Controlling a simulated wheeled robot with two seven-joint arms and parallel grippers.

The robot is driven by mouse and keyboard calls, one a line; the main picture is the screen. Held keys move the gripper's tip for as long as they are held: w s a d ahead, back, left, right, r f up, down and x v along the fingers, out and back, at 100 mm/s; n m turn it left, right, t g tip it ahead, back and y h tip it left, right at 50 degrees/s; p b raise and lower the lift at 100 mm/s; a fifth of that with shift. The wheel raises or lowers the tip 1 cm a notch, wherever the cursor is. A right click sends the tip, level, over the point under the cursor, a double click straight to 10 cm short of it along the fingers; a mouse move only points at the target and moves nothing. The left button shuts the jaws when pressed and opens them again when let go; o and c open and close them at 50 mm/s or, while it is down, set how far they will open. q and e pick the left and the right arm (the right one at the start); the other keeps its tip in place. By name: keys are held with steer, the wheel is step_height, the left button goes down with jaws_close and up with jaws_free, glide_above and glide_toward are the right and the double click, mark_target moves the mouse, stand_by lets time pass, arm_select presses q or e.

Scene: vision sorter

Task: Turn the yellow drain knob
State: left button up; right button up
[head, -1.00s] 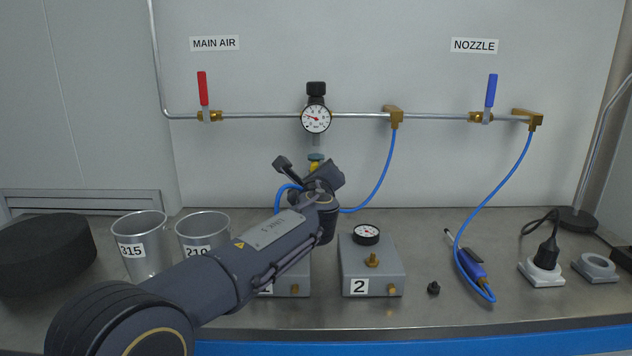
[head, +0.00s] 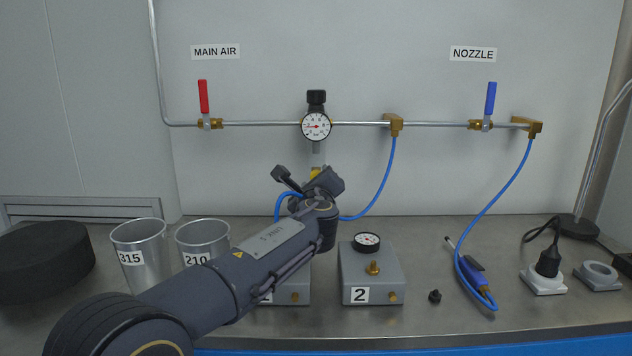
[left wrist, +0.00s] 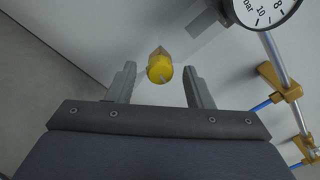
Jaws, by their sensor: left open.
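The yellow drain knob (left wrist: 160,68) hangs below the pressure gauge (head: 316,125). In the left wrist view it lies between the two finger tips of my left gripper (left wrist: 160,82), with a gap on each side. The left gripper is open and holds nothing. In the head view only a small part of the yellow knob (head: 314,173) shows above my left wrist, and my arm hides the fingers. My right gripper is in neither view.
A red MAIN AIR handle (head: 203,97) and a blue NOZZLE handle (head: 491,95) stand upright on the wall pipe. Blue hoses (head: 383,180) hang near my arm. Two metal cups (head: 150,262) and grey box 2 (head: 371,273) stand on the bench.

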arm_select(q)
steer(key=s+b, duration=0.1)
steer(key=s, duration=0.6)
steer(key=shift+s, duration=0.4)
